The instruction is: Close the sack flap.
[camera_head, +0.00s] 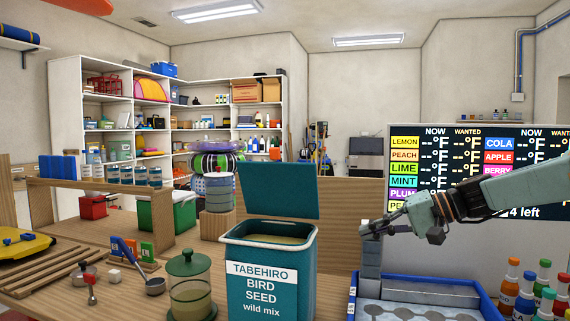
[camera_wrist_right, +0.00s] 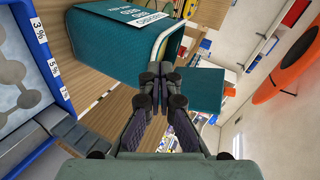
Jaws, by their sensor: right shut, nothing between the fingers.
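The bird seed sack (camera_head: 262,285) is teal with a white label and stands on the wooden counter. Its open mouth shows pale seed inside. The teal sack flap (camera_head: 279,191) stands up, tilted back, at the rear edge of the mouth. In the right wrist view the sack (camera_wrist_right: 118,40) is at the top and the flap (camera_wrist_right: 198,90) shows beyond my fingertips. My right gripper (camera_head: 368,231) is shut and empty, to the right of the sack and apart from it; its fingers (camera_wrist_right: 162,80) meet in the right wrist view. My left gripper is not in view.
A blue-rimmed tray (camera_head: 352,303) stands right of the sack, below my right gripper. A green-lidded jar (camera_head: 190,285) and a metal scoop (camera_head: 154,286) are to its left. Colored bottles (camera_head: 525,300) stand at the far right, before a temperature board (camera_head: 460,160).

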